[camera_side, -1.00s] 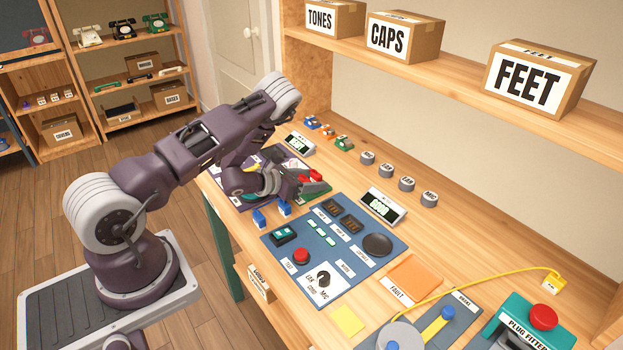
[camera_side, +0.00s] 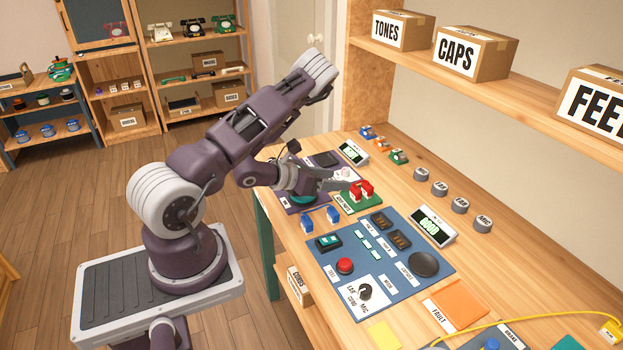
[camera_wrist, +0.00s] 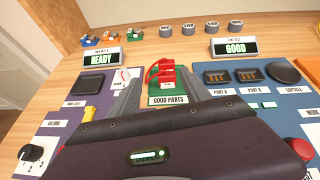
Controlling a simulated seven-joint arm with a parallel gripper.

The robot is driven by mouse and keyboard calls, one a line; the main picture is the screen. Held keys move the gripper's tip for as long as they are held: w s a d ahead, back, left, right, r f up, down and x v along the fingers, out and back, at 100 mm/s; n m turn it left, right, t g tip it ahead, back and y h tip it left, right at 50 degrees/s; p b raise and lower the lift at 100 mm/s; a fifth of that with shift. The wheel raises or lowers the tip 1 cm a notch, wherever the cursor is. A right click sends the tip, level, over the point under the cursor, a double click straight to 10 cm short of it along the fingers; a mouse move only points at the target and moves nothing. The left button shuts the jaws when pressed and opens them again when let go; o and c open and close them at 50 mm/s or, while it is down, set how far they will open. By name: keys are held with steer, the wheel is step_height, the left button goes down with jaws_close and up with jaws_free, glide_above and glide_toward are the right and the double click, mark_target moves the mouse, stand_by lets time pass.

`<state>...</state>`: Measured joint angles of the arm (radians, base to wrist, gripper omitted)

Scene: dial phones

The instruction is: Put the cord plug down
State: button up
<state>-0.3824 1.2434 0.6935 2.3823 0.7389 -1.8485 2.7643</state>
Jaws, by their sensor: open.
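My gripper (camera_side: 340,179) is open and nothing shows between its fingers. In the wrist view, my gripper (camera_wrist: 162,82) has its fingers spread on either side of the green "GOOD PARTS" pad (camera_wrist: 168,100). Red parts (camera_wrist: 161,72) stand on that pad; they also show in the side view (camera_side: 362,190), just right of my fingertips. I cannot tell whether one of them is the cord plug.
A blue test panel (camera_side: 375,265) with a red button (camera_side: 345,266) lies in front of the pad. Two blue pieces (camera_side: 320,220) stand left of it. Displays read "READY" (camera_wrist: 97,59) and "GOOD" (camera_wrist: 235,46). Grey round caps (camera_side: 440,189) line the back.

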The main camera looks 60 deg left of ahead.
steer(key=w+r+n+g+y, duration=0.25)
steer(key=w+r+n, duration=0.25)
steer(key=r+n, duration=0.75)
steer(key=s+d+r+n+g, duration=0.1)
steer(key=s+d+r+n, duration=0.4)
steer(key=d+r+n, duration=0.3)
steer(key=s+d+r+n+g+h, duration=0.1)
steer(key=s+d+r+n+g, duration=0.1)
steer(key=s+d+n, duration=0.4)
steer(key=s+d+r+n+g+h, duration=0.2)
steer(key=s+d+n, duration=0.5)
steer(key=s, duration=0.9)
steer(key=shift+d, duration=0.75)
steer(key=shift+s+n, duration=0.1)
steer(key=shift+n, duration=0.15)
